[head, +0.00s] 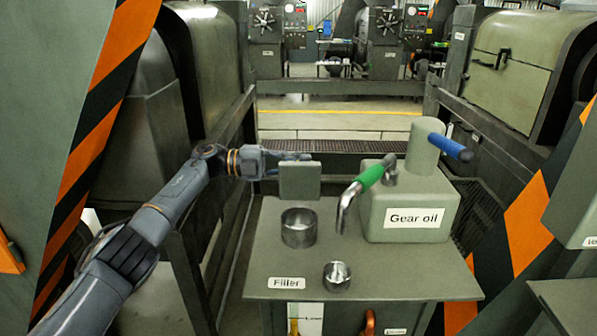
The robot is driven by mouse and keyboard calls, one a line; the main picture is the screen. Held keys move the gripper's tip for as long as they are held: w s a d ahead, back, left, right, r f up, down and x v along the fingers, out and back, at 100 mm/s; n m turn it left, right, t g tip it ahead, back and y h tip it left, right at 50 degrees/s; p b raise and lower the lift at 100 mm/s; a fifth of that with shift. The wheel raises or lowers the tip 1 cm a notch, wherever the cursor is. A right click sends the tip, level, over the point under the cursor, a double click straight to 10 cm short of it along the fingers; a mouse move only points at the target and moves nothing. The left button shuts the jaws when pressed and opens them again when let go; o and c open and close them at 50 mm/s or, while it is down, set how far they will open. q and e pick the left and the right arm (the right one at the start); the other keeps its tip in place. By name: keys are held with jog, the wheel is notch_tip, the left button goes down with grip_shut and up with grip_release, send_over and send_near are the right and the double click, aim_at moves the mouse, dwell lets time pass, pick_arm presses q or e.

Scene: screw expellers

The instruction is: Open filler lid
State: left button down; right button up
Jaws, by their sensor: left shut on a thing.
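The filler neck (299,229) is a short metal cylinder with an open top, on the grey-green stand behind the "Filler" label (287,283). A squarish grey-green plate, which looks like the filler lid (300,182), stands upright just behind the neck, clear of its mouth. My left gripper (292,157) comes in from the left and is shut on the plate's upper edge. Its fingertips are small and partly hidden at the plate. My right gripper is not in view.
A "Gear oil" can (408,203) with a green-handled spout (362,186) and a blue handle (450,147) stands right of the neck. A small metal cup (337,276) is in front. Dark rails and striped machine panels flank the stand (390,275).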

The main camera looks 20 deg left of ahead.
pick_arm(q)
jog(key=shift+w+a+f+n+b, duration=0.15)
jog(key=shift+w+f+n+b, duration=0.15)
jog(key=shift+w+f+b, duration=0.4)
jog(key=shift+s, duration=0.1)
jog(key=c, duration=1.4)
grip_release()
jog(key=shift+o, duration=0.2)
jog(key=v, duration=0.7)
jog(key=shift+a, duration=0.3)
